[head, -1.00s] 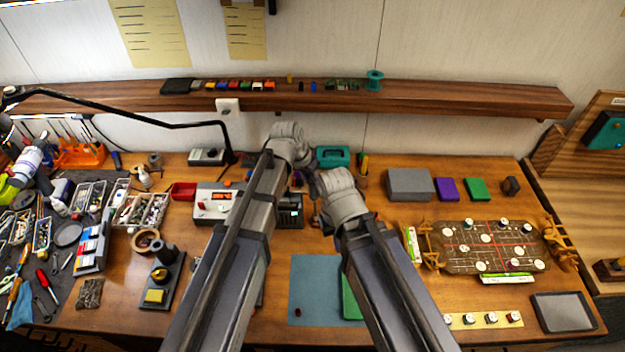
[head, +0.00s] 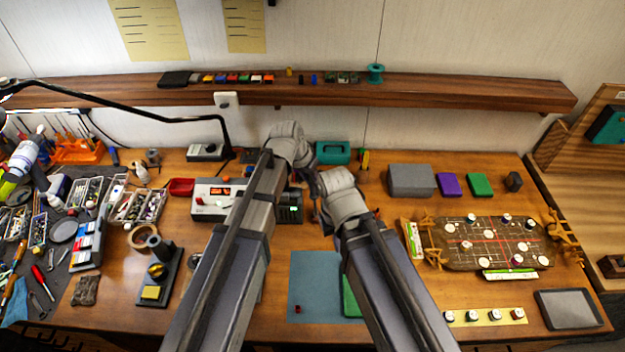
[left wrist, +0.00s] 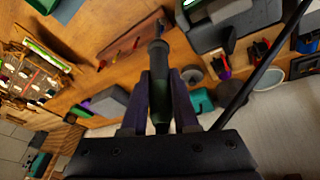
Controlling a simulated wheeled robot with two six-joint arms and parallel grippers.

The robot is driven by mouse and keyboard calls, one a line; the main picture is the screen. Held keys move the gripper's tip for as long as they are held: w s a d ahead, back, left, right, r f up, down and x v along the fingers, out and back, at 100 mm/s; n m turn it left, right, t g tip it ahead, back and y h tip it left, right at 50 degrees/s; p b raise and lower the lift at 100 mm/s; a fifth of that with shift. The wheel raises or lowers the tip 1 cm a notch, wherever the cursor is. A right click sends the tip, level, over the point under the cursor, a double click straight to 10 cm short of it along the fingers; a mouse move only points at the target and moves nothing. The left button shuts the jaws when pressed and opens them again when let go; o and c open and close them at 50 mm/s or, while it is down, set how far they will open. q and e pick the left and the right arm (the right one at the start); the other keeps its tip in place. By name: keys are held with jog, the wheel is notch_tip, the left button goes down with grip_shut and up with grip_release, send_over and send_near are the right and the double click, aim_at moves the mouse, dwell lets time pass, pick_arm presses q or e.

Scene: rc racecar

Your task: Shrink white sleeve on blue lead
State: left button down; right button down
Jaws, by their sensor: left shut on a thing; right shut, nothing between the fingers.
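My left gripper (left wrist: 162,82) is shut on a dark green and black tool handle (left wrist: 158,62) in the left wrist view. In the head view my left wrist hides that gripper's fingers and the tool. My right gripper (head: 317,208) is shut and empty, below and right of the left one, partly hidden by its own wrist. I cannot make out the white sleeve or the blue lead; the arms cover the middle of the bench.
A blue mat (head: 305,268) lies between the arms. Grey, purple and green boxes and a track board (head: 480,262) are at right.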

pick_arm(q)
jog(key=shift+f+b, duration=0.35)
jog(key=shift+f, duration=0.1)
jog(key=shift+r, duration=0.1)
dwell(4.2)
jog(key=r+p, duration=0.4)
jog(key=s+r+p, duration=0.1)
jog(key=r+p, duration=0.2)
dwell(0.5)
jog(key=shift+s+f, duration=0.15)
dwell(0.4)
